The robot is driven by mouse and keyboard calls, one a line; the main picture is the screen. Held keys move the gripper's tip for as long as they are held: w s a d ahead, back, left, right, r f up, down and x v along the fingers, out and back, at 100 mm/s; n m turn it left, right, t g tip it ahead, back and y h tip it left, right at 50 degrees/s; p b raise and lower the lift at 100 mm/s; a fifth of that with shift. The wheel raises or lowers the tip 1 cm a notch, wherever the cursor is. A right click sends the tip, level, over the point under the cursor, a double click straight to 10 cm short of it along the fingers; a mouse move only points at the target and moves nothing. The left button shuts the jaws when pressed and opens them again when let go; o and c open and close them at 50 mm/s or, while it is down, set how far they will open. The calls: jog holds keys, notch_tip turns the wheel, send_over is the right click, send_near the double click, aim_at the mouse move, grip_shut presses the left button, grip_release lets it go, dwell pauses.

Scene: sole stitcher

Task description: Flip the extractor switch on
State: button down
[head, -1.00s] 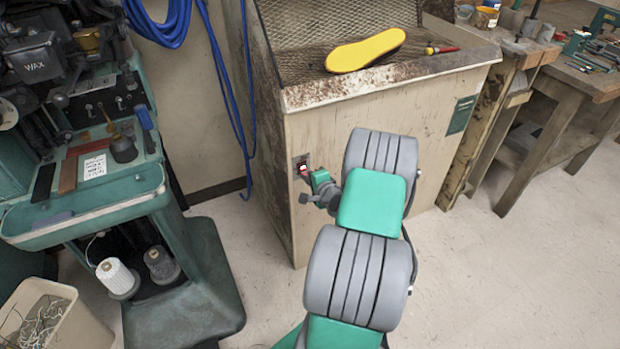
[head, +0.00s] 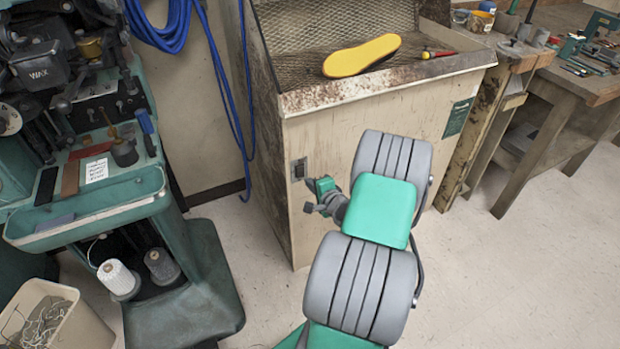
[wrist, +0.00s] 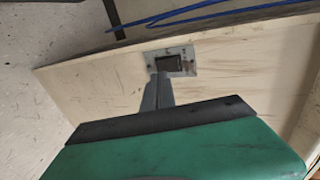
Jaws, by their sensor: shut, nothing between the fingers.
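The extractor switch (head: 299,169) is a small grey plate with a dark rocker, set on the left part of the cabinet's pale front panel. It also shows in the wrist view (wrist: 175,63), where the rocker looks dark with no red visible. My gripper (head: 309,183) is just to the right of and below the switch in the head view. In the wrist view my gripper's fingers (wrist: 159,78) are together, empty, with tips overlapping the plate's lower left edge. I cannot tell whether they touch it.
A yellow sole (head: 361,55) and a red-handled tool (head: 438,53) lie on the cabinet's mesh top. A green machine (head: 95,205) stands left, with a blue hose (head: 230,90) hanging between. A wooden workbench (head: 560,90) is at right. The floor in front is clear.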

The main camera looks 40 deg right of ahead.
jog(key=v, duration=0.9)
jog(key=shift+r+p, duration=0.3)
jog(key=shift+s+a+f, duration=0.1)
notch_tip(320, 180, down, 12)
jog(key=s+d+m+h+b, duration=0.1)
jog(key=s+d+m+b, duration=0.15)
jog(key=b, duration=1.15)
notch_tip(320, 180, up, 7)
jog(key=w+a+m+t+p, duration=0.1)
jog(key=a+m+t, duration=0.1)
jog(key=m, duration=1.3)
jog(key=shift+w+a+t, duration=0.25)
jog(key=shift+t, duration=0.25)
jog(key=shift+m, duration=0.25)
